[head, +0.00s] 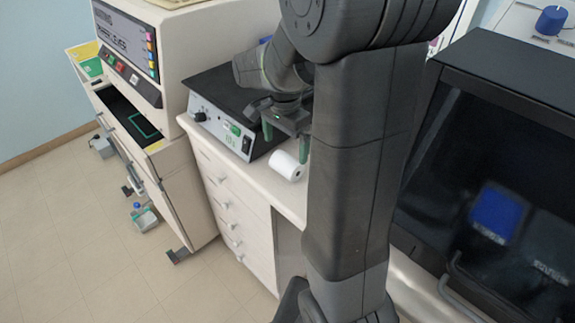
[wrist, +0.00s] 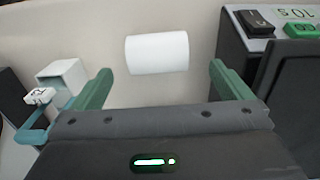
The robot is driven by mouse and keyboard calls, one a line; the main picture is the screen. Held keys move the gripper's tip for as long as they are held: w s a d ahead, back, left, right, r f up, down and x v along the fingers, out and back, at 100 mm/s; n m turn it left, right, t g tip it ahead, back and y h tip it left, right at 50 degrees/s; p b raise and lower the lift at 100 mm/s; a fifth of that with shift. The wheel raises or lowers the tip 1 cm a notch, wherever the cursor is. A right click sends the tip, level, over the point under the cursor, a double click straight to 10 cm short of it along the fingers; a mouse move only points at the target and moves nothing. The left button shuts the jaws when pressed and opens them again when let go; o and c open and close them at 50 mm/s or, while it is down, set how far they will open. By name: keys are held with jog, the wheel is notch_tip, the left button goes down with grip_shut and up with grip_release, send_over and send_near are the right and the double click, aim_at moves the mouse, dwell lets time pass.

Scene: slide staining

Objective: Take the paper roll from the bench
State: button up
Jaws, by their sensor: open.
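The white paper roll (head: 287,166) lies on its side on the bench (head: 258,183), just in front of the black-topped device. In the wrist view the paper roll (wrist: 157,53) lies beyond the fingertips, between their lines and somewhat nearer the left finger. My gripper (head: 286,145) is above the bench beside the roll, its green fingers pointing down. In the wrist view my gripper (wrist: 160,78) is open and empty, with the fingers apart from the roll. Part of the bench is hidden behind my arm.
The black-topped device (head: 217,120) with a switch stands close beside the roll; its edge also shows in the wrist view (wrist: 262,60). In the wrist view a small white box (wrist: 62,77) and a teal object (wrist: 34,136) are near the left finger. A dark-fronted cabinet (head: 490,180) stands at right.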

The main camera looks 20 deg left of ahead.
aim_at(287, 158)
jog(key=f, duration=0.5)
jog(key=shift+d+f, duration=0.2)
jog(key=shift+f, duration=0.1)
jog(key=shift+c, duration=0.2)
jog(key=c, duration=1.1)
